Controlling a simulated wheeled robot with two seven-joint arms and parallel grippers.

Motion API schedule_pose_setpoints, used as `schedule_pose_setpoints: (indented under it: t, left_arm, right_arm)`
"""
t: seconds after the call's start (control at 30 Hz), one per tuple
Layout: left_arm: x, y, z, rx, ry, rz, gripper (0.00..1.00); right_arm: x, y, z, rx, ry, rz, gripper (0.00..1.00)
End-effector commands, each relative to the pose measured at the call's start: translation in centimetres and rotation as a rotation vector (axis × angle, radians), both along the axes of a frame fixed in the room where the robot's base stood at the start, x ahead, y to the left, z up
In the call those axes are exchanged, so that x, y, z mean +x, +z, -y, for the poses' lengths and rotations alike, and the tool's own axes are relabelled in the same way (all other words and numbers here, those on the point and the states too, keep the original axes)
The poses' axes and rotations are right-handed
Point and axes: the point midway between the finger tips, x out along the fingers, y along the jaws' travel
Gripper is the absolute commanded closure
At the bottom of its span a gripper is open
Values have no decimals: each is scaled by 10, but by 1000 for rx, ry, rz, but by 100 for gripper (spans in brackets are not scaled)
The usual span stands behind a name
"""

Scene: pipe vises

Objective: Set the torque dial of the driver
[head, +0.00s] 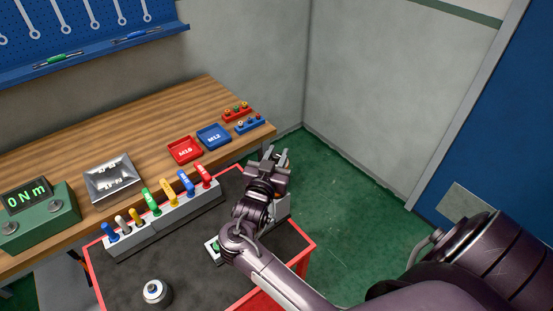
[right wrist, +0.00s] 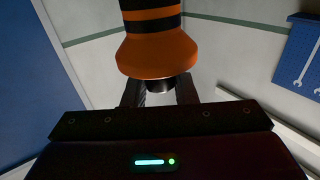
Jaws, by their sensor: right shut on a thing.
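In the right wrist view, an orange handle-like thing with black bands (right wrist: 150,45) stands above my right gripper (right wrist: 160,92); it looks like the driver, but I cannot tell for sure. It flares at its lower end, where a short dark neck sits between the fingers, which are shut on it. In the head view my right gripper (head: 276,157) is raised over the cart's far right corner; I cannot make out the orange thing there. No torque dial marks can be read. A green box (head: 40,220) on the bench shows "0 Nm". My left gripper is not in view.
The red-edged cart (head: 198,291) carries a grey rack (head: 165,228) of coloured handles and a round white-topped piece (head: 153,291). The wooden bench (head: 75,168) holds a metal tray (head: 112,183), a red tray (head: 184,150) and a blue tray (head: 213,136). Green floor right of the cart is clear.

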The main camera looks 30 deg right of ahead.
Motion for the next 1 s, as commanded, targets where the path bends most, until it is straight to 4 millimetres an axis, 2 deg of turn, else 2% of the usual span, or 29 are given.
schedule_pose_setpoints:
  t: [0.63,0.67,0.8,1.0]
  left_arm:
    - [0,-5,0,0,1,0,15]
    - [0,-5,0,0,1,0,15]
    - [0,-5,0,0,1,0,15]
    - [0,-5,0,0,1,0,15]
  right_arm:
    - [0,1,1,-2,-47,3,98]
    - [0,1,1,-2,-47,3,72]
    - [0,1,1,-2,-47,3,54]
    - [0,1,0,-2,-46,2,54]
